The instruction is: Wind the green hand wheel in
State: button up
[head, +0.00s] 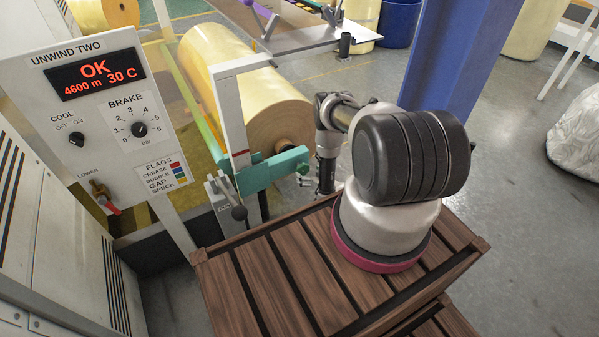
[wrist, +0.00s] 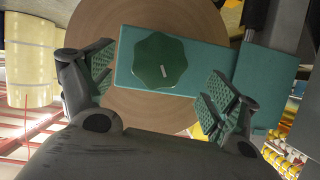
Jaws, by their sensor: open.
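The green hand wheel (wrist: 160,61) is a lobed knob with a small pale mark. It sits on a teal block (wrist: 205,72) in front of the end of a large tan roll (wrist: 110,25). My gripper (wrist: 157,84) is open, one finger on each side of the wheel and apart from it, with nothing between the pads. In the head view the teal block (head: 278,170) stands at the end of the yellow film roll (head: 240,85). I cannot make out the wheel there. My gripper shows only in small part beside the block, mostly hidden by my wrist.
A control panel (head: 105,130) at left reads OK, 4600 m, 30 C, with a brake dial and a red-handled lever (head: 104,197). A blue column (head: 447,60) stands right of my arm. Grey floor (head: 510,200) is open at right.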

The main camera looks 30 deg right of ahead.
aim_at(304, 171)
jog(key=x, duration=0.7)
jog(key=c, duration=1)
